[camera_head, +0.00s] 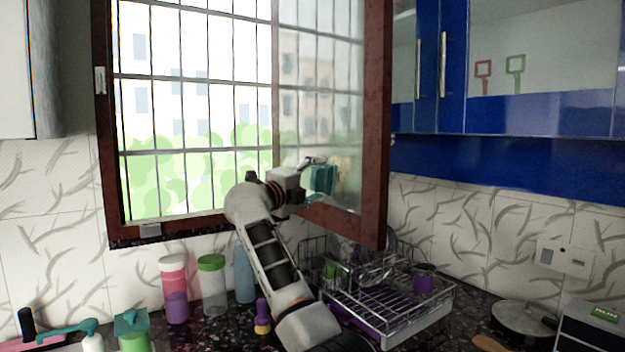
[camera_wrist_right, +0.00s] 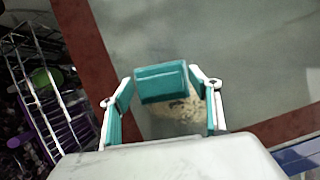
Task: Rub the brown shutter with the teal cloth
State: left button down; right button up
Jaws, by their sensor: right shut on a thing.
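The brown shutter (camera_head: 374,120) is an open, brown-framed glass panel; it also shows in the wrist view (camera_wrist_right: 108,50). My right gripper (camera_head: 312,178) is in front of its lower glass, shut on the teal cloth (camera_head: 323,179). In the wrist view the cloth (camera_wrist_right: 161,83) looks like a folded teal block between the teal-padded fingers of my gripper (camera_wrist_right: 163,98). A tan, speckled smudge (camera_wrist_right: 178,112) shows on the glass just below the cloth. I cannot tell whether the cloth touches the glass. My left gripper is not in view.
A wire dish rack (camera_head: 400,310) with purple cups stands below the shutter. A pink bottle (camera_head: 174,290), a green-lidded jar (camera_head: 212,285) and a blue bottle (camera_head: 244,275) stand left of my arm. Blue cabinets (camera_head: 428,70) hang right of the shutter.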

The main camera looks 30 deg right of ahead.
aim_at(329, 180)
jog(key=shift+s+d+r, duration=0.1)
jog(key=shift+s+d, duration=0.05)
jog(key=shift+s, duration=0.5)
jog(key=shift+s+d, duration=0.15)
jog(key=shift+s, duration=0.45)
jog(key=shift+a+p, duration=0.1)
jog(key=shift+p, duration=0.5)
jog(key=shift+s, duration=0.1)
jog(key=shift+s, duration=0.25)
jog(key=shift+s+d+p, duration=0.2)
jog(key=shift+s+p, duration=0.6)
jog(key=shift+s, duration=2.55)
jog(key=shift+w, duration=0.1)
jog(key=shift+w+p, duration=0.35)
jog(key=shift+w, duration=0.3)
jog(key=shift+w+a+p, duration=0.2)
jog(key=shift+w+p, duration=0.7)
jog(key=shift+w, duration=1.4)
